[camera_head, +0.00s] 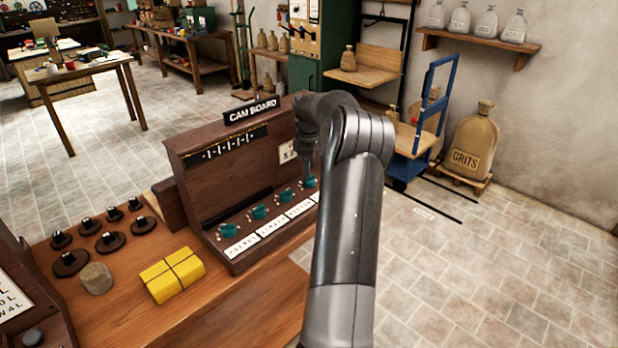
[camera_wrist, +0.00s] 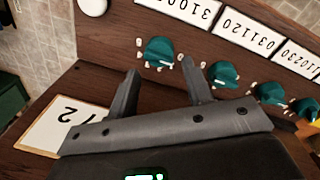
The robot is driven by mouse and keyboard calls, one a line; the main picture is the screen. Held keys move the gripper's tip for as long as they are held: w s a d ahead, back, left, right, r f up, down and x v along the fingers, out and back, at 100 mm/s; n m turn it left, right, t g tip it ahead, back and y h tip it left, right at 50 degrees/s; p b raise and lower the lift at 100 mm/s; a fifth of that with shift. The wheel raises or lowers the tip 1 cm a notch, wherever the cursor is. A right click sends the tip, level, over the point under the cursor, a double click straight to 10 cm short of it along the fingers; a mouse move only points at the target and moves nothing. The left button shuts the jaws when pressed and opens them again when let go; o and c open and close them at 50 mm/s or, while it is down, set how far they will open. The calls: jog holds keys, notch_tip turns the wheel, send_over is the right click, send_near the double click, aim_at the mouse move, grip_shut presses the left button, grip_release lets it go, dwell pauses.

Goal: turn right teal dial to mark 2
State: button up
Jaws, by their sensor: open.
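The cam board (camera_head: 222,160) is a dark wooden box with a row of teal dials along its sloped front. The right teal dial (camera_head: 310,183) is at the row's right end, partly beside my arm. In the wrist view, which looks upside down, this dial (camera_wrist: 158,50) is the leftmost, with a pale pointer and small white marks around it. My gripper (camera_wrist: 160,70) is open, its two fingers in front of and on either side of this dial, with nothing visible between them. Contact cannot be told. In the head view my gripper (camera_head: 308,165) is over the right end.
Other teal dials (camera_wrist: 222,74) sit beside it, with white number cards (camera_wrist: 255,32) along the edge. A pale card (camera_wrist: 55,128) is on the upright panel.

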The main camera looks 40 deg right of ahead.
notch_tip(320, 180, down, 5)
jog(key=shift+w+d+r, duration=0.1)
jog(key=shift+d, duration=0.05)
jog(key=c, duration=0.7)
jog(key=shift+o, duration=0.2)
